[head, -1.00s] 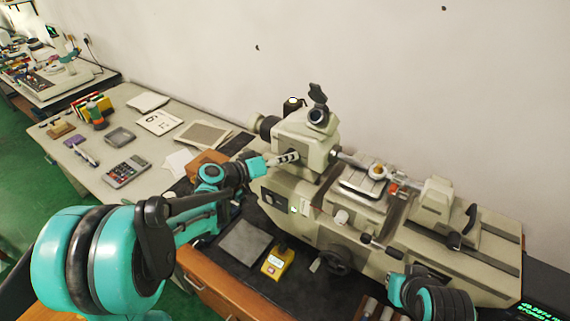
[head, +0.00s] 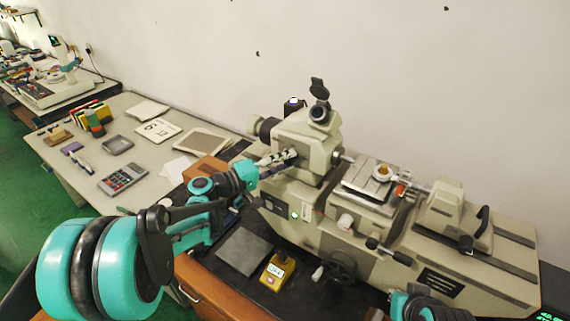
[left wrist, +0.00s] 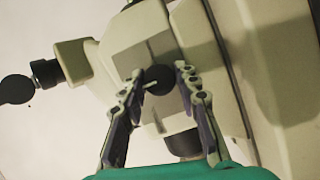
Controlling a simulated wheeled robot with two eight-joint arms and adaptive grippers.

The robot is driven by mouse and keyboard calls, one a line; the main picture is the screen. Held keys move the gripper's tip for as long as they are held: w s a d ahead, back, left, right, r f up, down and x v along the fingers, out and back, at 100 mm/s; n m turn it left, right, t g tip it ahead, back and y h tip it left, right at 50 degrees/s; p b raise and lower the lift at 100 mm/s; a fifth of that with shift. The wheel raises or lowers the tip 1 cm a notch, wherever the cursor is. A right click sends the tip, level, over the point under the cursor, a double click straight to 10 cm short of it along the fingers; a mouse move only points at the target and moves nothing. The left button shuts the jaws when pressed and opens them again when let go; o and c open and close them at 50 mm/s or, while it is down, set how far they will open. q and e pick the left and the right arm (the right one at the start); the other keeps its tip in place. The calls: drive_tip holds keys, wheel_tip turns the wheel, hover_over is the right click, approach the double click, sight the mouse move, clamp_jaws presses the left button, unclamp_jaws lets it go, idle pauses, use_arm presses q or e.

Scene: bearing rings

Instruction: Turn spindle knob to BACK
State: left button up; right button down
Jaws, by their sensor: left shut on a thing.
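The spindle knob (left wrist: 159,79) is a small dark round knob with a pale pointer mark, on the front of the cream machine head (head: 310,143). In the left wrist view the pale mark points left and slightly down. My left gripper (left wrist: 158,80) has one finger on each side of the knob and is shut on it. In the head view the left gripper (head: 284,157) reaches the machine head's front face, and its fingers mostly hide the knob. Only teal and black parts of my right arm show at the bottom edge; its fingers are out of sight.
The machine bed (head: 400,235) extends right, with a stage (head: 372,180) and a tailstock (head: 452,215). A handwheel (head: 338,268), a yellow box (head: 278,269) and a grey plate (head: 243,250) sit in front. A calculator (head: 122,178) lies on the left table.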

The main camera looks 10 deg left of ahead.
idle(0.5)
use_arm(q)
drive_tip(key=o, duration=1.2)
drive_tip(key=shift+c, duration=0.2)
